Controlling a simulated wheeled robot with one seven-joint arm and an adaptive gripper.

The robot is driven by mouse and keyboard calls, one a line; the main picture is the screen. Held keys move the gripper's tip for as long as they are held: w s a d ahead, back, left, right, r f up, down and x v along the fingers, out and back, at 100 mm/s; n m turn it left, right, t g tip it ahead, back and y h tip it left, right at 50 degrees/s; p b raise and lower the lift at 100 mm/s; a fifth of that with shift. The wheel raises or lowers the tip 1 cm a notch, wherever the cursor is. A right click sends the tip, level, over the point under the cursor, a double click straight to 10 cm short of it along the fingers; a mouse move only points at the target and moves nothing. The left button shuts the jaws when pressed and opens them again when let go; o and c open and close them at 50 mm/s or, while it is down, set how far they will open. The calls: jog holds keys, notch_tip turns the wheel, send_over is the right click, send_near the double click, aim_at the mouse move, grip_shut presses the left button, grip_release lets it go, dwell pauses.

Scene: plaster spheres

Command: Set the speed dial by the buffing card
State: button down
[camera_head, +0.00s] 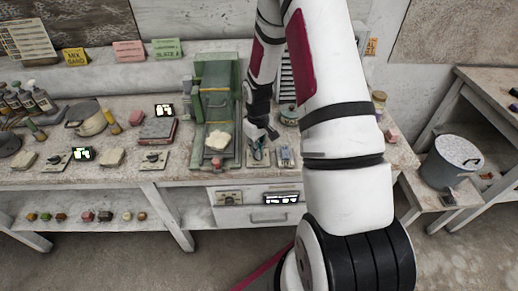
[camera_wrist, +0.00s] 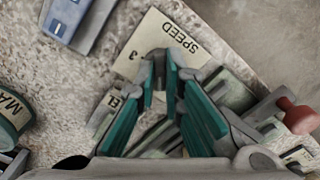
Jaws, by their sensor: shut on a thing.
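The speed dial's pale plate (camera_wrist: 193,28) shows in the wrist view, with the word SPEED and a figure 3 on it, upside down. The grey dial knob (camera_wrist: 172,35) stands on the plate, partly hidden by the fingers. My gripper (camera_wrist: 164,84) is shut on the knob with its teal pads on either side. In the head view my gripper (camera_head: 262,139) points down at the bench, right of the green machine. Which setting the knob points to cannot be told. Cards stand at the back: yellow (camera_head: 75,57), pink (camera_head: 128,51) and green (camera_head: 166,48); the pink one's small print is unreadable.
The green machine (camera_head: 217,75) stands close left of my gripper, with a pale lump (camera_head: 217,140) on its front. A blue-grey device (camera_head: 285,155) sits just right. A red-knobbed lever (camera_wrist: 298,116) is near the fingers. A grey pot (camera_head: 453,158) stands at far right.

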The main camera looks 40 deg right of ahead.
jog(key=n+p, duration=0.1)
jog(key=n, duration=0.5)
jog(key=shift+n, duration=0.4)
dwell(0.3)
jog(key=c, duration=1.7)
grip_release()
jog(key=shift+r, duration=0.15)
notch_tip(320, 180, up, 12)
